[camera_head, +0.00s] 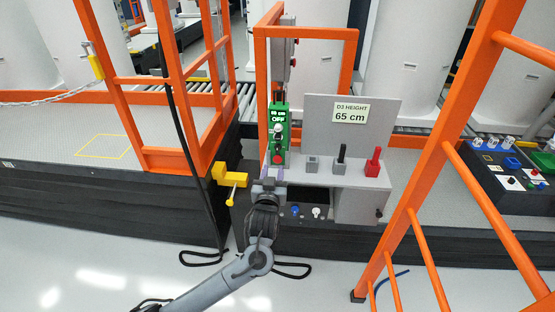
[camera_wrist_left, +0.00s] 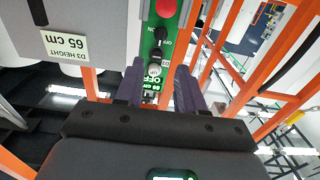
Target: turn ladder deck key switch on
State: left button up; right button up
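A green control panel (camera_head: 280,118) stands upright on the grey console, with a display reading "60 cm" and "OFF". A red button (camera_head: 278,158) is low on it. In the left wrist view the panel appears inverted, with the red button (camera_wrist_left: 166,8), a black rotary switch (camera_wrist_left: 159,36) and a silver round switch (camera_wrist_left: 154,70). I cannot tell for certain which is the key switch. My left gripper (camera_head: 268,180) is just in front of and below the panel. Its purple fingers are apart, with the panel showing between them (camera_wrist_left: 158,72); nothing is held. My right gripper is not visible.
A "D3 HEIGHT 65 cm" sign (camera_head: 350,112) stands right of the panel, above a black lever (camera_head: 341,153) and a red lever (camera_head: 374,162). Orange railings (camera_head: 168,60) flank the console. A yellow bracket (camera_head: 228,175) sits left of my gripper.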

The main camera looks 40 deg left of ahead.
aim_at(277, 150)
pick_arm(q)
jog(key=b+x, duration=0.2)
jog(key=x, duration=0.8)
jog(key=shift+w, duration=0.1)
jog(key=shift+c, duration=0.4)
grip_shut()
